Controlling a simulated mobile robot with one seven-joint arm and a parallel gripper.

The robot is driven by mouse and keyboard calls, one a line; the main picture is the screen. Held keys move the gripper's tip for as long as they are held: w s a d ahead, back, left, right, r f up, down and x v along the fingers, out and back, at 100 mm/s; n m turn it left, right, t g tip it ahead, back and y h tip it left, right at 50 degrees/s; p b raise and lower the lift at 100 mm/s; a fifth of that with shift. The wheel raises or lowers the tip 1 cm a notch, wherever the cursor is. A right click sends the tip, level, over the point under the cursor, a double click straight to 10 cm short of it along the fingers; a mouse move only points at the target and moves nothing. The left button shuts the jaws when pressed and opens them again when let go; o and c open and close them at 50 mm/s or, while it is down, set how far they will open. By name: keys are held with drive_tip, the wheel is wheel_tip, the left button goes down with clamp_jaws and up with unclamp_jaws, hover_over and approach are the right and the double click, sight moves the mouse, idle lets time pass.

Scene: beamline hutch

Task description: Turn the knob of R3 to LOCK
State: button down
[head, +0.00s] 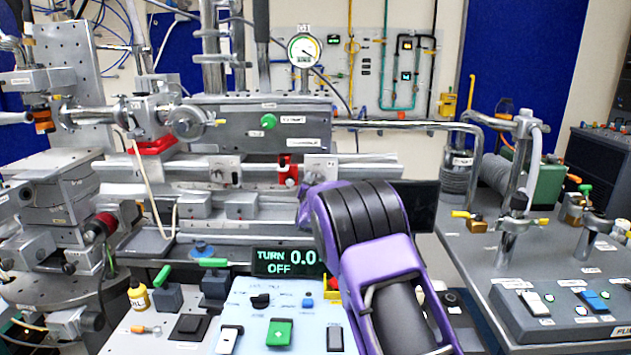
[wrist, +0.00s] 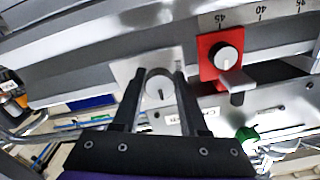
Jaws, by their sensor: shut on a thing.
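In the wrist view my gripper (wrist: 160,76) has one finger on each side of a round pale knob (wrist: 160,92) and is shut on it. A dark line on the knob's face runs nearly up and down in that view. The knob sits on a pale plate (wrist: 126,72) on the rail. No R3 or LOCK lettering is readable, so I cannot confirm which knob this is. In the head view my purple arm reaches up to the rail, and the fingers are hidden behind it. The same pale plate (head: 321,166) shows there just above the arm.
A red block (head: 287,170) with a white knob and lever sits close beside the held knob; it also shows in the wrist view (wrist: 228,58). A display (head: 286,262) reads TURN 0.0 OFF. A switch panel (head: 250,310) stands below. A pipe frame (head: 478,150) rises at the right.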

drive_tip(key=shift+c, duration=2.2)
unclamp_jaws()
drive_tip(key=s, duration=1.7)
drive_tip(key=shift+s, duration=0.25)
drive_tip(key=shift+r, duration=0.1)
